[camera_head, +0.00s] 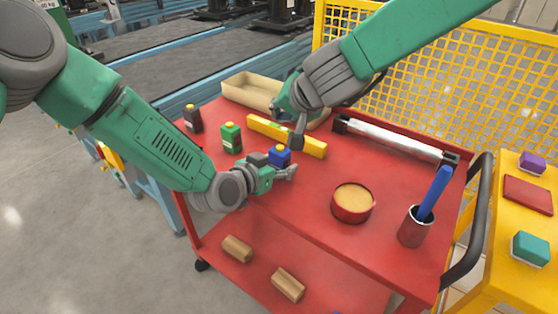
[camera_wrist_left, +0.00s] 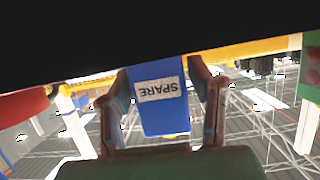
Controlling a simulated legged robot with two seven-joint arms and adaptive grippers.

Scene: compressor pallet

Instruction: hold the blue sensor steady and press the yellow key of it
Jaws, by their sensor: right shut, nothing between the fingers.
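In the left wrist view the blue sensor (camera_wrist_left: 164,113) carries a white SPARE label, upside down. My left gripper (camera_head: 284,171) comes in low from the left. Its fingers (camera_wrist_left: 163,95) stand on both sides of the sensor and appear shut on it near the tips. My right gripper (camera_head: 297,142) is shut and empty, pointing down above and slightly right of the sensor.
A green sensor (camera_head: 231,138) and a black one (camera_head: 193,119) stand to the left. A yellow bar (camera_head: 311,147) lies behind. A red round tin (camera_head: 352,203) and a cup (camera_head: 414,229) with a blue stick stand right. A wooden tray (camera_head: 250,90) is at the back.

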